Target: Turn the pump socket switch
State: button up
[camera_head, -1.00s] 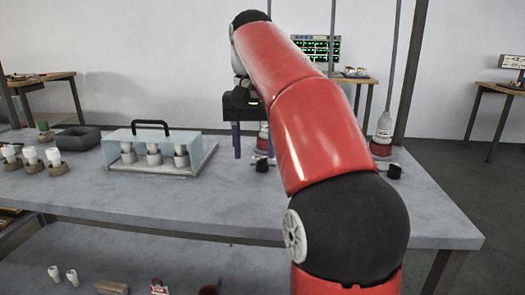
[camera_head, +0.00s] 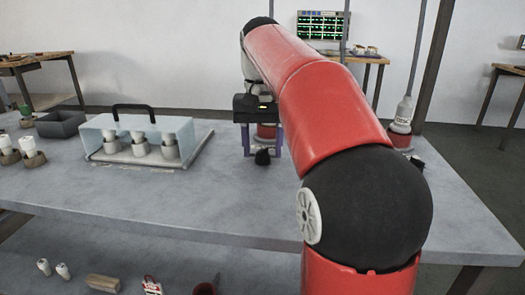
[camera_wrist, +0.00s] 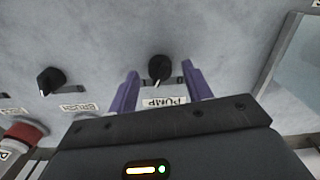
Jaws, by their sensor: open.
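The pump socket switch is a black knob (camera_wrist: 159,68) with a white pointer mark, above a white "PUMP" label (camera_wrist: 164,102) in the wrist view. In the head view the knob (camera_head: 262,157) stands on the table in front of a red-banded socket unit (camera_head: 266,132). My gripper (camera_wrist: 160,78) is open, its two purple fingers to either side of the knob and apart from it. In the head view my gripper (camera_head: 263,150) hangs over the socket unit. Whether the fingertips are level with the knob cannot be told.
A second black knob (camera_wrist: 50,81) stands by a "BRUSH" label (camera_wrist: 78,107). Another socket with a bottle (camera_head: 402,125) stands at the right. A clear-covered tray of white-topped pieces (camera_head: 185,162) and a dark bin (camera_head: 60,124) are at left. The table's front middle is bare.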

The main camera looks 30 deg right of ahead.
jog(key=shift+f, duration=0.5)
jog(key=shift+c, duration=0.3)
jog(key=c, duration=0.9)
jog(key=shift+r+n, duration=0.1)
jog(key=shift+n, duration=0.2)
jog(key=shift+n+p, duration=0.45)
jog(key=shift+n, duration=0.15)
jog(key=n, duration=1)
